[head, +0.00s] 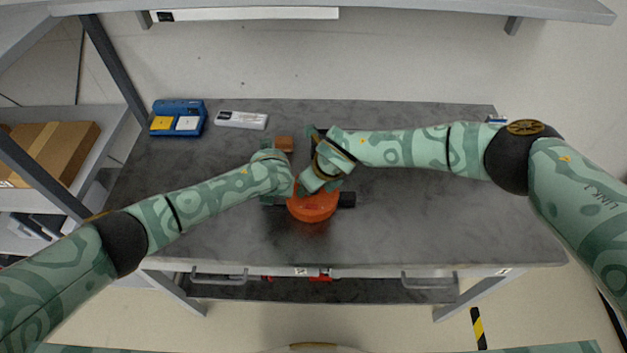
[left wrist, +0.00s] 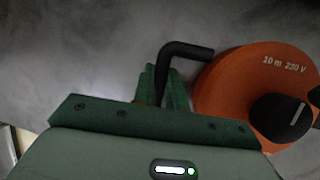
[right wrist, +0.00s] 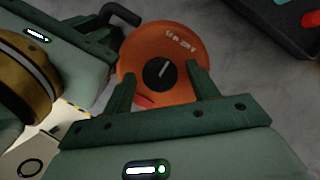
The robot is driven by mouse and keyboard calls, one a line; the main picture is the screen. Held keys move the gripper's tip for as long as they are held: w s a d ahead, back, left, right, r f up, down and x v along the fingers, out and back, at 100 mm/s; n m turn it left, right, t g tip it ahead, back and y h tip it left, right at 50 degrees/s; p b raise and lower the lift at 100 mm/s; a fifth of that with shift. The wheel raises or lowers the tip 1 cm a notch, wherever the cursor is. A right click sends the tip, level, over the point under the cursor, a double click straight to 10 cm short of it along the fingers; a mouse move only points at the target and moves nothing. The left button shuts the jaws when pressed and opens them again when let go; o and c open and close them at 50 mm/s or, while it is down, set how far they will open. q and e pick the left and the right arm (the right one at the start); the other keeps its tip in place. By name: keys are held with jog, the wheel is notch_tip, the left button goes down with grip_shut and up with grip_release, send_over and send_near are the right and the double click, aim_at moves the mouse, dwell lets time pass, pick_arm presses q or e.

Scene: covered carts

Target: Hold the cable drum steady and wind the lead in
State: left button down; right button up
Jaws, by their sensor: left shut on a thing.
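The orange cable drum (head: 313,210), marked "10 m 230 V", lies on the grey worktable with its round face up. Its black knob (right wrist: 159,72) with a white line is at the middle of the face. My left gripper (left wrist: 165,85) is shut on the bent black handle (left wrist: 188,50) at the drum's side. My right gripper (right wrist: 165,85) is over the drum, its fingers apart, with the knob showing between them; I cannot tell whether they touch it. The drum also shows in the left wrist view (left wrist: 228,88). I cannot make out the lead.
A blue tray (head: 180,106) with yellow and white pieces and a white box (head: 241,120) stand at the back left. A small brown block (head: 284,144) sits behind my left gripper. A shelf (head: 340,9) hangs above the back.

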jog(key=shift+r, duration=0.15)
jog(key=shift+d+r, duration=0.1)
jog(key=shift+r, duration=0.2)
jog(key=v, duration=1.1)
jog(key=shift+s, duration=0.15)
pick_arm(q)
jog(key=c, duration=1.3)
grip_release()
jog(key=shift+c, duration=0.2)
jog(key=shift+r, duration=0.1)
